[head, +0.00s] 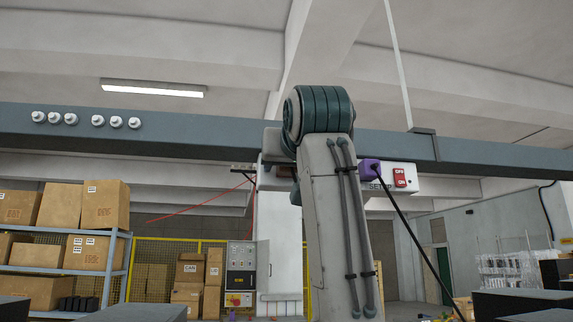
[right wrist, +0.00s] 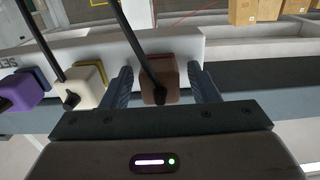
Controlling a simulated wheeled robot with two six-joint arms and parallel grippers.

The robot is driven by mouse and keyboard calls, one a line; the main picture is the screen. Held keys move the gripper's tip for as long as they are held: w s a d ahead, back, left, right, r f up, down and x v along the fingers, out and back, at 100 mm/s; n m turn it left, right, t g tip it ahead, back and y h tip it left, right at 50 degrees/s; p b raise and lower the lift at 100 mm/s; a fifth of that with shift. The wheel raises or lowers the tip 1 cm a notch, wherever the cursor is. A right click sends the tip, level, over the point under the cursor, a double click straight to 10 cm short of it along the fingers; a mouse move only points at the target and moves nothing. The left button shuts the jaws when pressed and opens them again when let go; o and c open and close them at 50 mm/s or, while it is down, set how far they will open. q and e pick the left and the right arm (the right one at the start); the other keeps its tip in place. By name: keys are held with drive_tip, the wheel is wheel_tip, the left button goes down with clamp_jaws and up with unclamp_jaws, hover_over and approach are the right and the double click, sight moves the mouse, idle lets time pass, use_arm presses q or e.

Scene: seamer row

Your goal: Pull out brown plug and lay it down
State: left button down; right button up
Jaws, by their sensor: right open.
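In the right wrist view the brown plug (right wrist: 171,76) sits in the white socket strip (right wrist: 190,45), with a black cord running up from it. My right gripper (right wrist: 164,86) is open, with one finger on each side of the brown plug. Small gaps seem to show beside it; I cannot tell whether a finger touches. In the head view my right arm hides most of the white socket strip (head: 402,170), and I cannot make out the gripper's fingertips there. My left gripper is in neither view.
A cream plug (right wrist: 83,90) and a purple plug (right wrist: 22,90) sit in the same strip, left of the brown one; cords hang close by. The purple plug also shows in the head view (head: 370,170). A grey beam (head: 220,135) runs behind the strip.

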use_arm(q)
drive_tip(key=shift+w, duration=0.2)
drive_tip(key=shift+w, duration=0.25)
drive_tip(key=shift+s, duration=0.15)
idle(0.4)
use_arm(e)
clamp_jaws()
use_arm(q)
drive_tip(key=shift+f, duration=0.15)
use_arm(e)
drive_tip(key=shift+s, duration=0.1)
use_arm(q)
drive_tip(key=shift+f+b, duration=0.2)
drive_tip(key=shift+b, duration=0.1)
use_arm(e)
drive_tip(key=shift+s+f, duration=0.1)
drive_tip(key=shift+f, duration=0.1)
use_arm(q)
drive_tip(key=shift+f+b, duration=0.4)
drive_tip(key=shift+b, duration=0.1)
use_arm(e)
drive_tip(key=s, duration=0.2)
drive_tip(key=shift+s+d+r, duration=0.15)
drive_tip(key=shift+s+d, duration=0.15)
